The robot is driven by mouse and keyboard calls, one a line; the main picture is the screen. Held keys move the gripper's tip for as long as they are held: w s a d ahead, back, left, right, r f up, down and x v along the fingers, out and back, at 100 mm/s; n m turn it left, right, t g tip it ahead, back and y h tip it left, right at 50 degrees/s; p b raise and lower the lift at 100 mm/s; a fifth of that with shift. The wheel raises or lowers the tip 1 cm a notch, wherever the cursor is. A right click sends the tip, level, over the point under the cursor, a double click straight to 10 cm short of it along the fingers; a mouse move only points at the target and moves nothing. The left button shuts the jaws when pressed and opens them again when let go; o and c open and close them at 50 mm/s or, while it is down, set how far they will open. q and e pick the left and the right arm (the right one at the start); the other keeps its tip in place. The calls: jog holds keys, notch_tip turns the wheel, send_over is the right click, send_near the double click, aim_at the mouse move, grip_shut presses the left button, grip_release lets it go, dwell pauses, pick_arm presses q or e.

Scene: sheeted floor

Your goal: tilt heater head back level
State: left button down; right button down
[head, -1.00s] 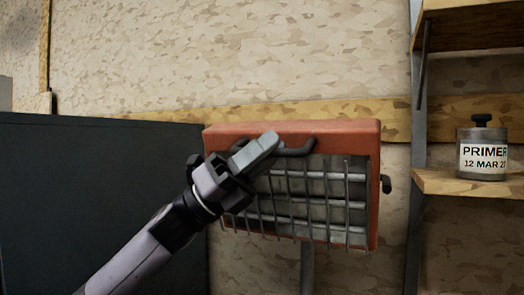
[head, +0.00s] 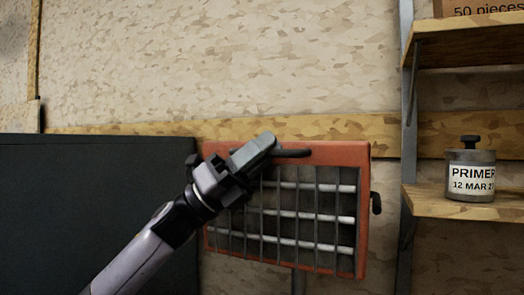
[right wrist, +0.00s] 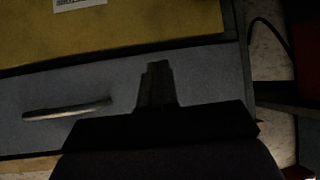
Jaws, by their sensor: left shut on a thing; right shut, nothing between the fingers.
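The heater head (head: 365,225) is an orange box with a dark wire grille over pale horizontal bars, on a grey post (head: 298,281). Its front faces me nearly squarely and little of its top shows. A dark handle (head: 294,153) runs along the upper front edge. My left gripper (head: 262,144) is shut on this handle, and its fingers hide the handle's left part. A dark knob (head: 376,203) sits on the head's right side. My right gripper (right wrist: 157,85) shows in the right wrist view, shut and empty, over a grey drawer front.
A dark panel (head: 90,215) stands left of the heater. Wooden shelves (head: 462,203) at the right hold a primer can (head: 470,175) and a box (head: 485,8). In the right wrist view are a drawer handle (right wrist: 68,109) and a yellow surface (right wrist: 120,35).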

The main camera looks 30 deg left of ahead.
pick_arm(q)
jog(key=c, duration=1.1)
grip_release()
jog(key=shift+w, duration=0.1)
jog(key=shift+c, duration=0.2)
jog(key=shift+f, duration=0.1)
jog(key=b+v, duration=0.3)
jog(key=v, duration=0.4)
jog(key=shift+a, duration=0.1)
